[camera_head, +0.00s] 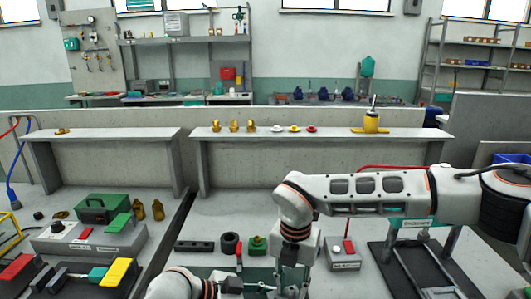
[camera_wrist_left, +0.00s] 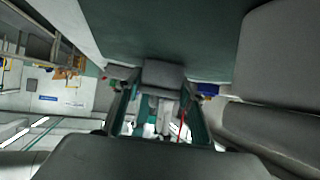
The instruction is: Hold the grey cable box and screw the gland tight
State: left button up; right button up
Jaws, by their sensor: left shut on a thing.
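My right gripper (camera_head: 289,288) points down at the bottom centre of the head view, below the white wrist. Its fingertips are cut off by the lower edge, so its opening is hidden. My left arm comes in at the bottom left, and its gripper (camera_head: 232,286) shows only in part, close to the right one. In the left wrist view the left gripper (camera_wrist_left: 160,92) is shut on a grey block, which I take for the grey cable box (camera_wrist_left: 163,74). I cannot make out the gland; the grippers and the frame edge hide that spot.
A grey box with a red lever (camera_head: 343,255) stands right of my right gripper. A black ring (camera_head: 230,243) and a green-yellow fitting (camera_head: 257,246) lie behind the grippers. A grey switch box (camera_head: 90,239) stands left. A dark frame stand (camera_head: 420,268) is at right.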

jog(key=shift+r, duration=2)
pick_arm(q)
jog(key=o, duration=0.9)
